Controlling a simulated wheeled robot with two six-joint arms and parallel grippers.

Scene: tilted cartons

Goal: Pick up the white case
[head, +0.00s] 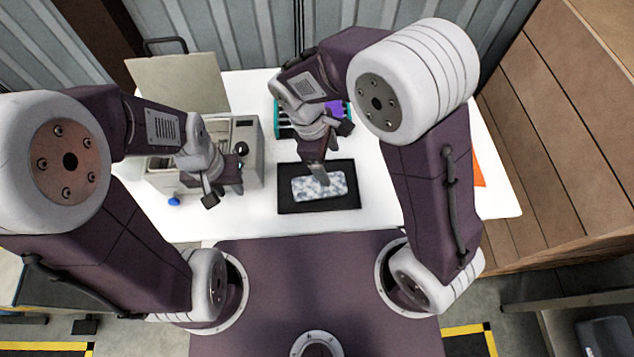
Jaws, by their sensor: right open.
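A flat, rounded white case with a grey-blue marbled pattern (319,187) lies on a black tray (319,207) near the front middle of the white table. My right gripper (322,172) is open and comes down from above at the case's far edge, its finger covering part of it. Whether the finger touches the case cannot be told. My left gripper (222,193) is to the left, over the front of a beige box, apart from the case. Its finger gap is not clear.
The beige box (248,133) with a raised lid (180,83) stands at the left. A teal rack (283,122) with a purple item (334,109) is behind the tray. A small blue object (174,201) lies front left, an orange item (478,168) at right. Free table lies around the tray.

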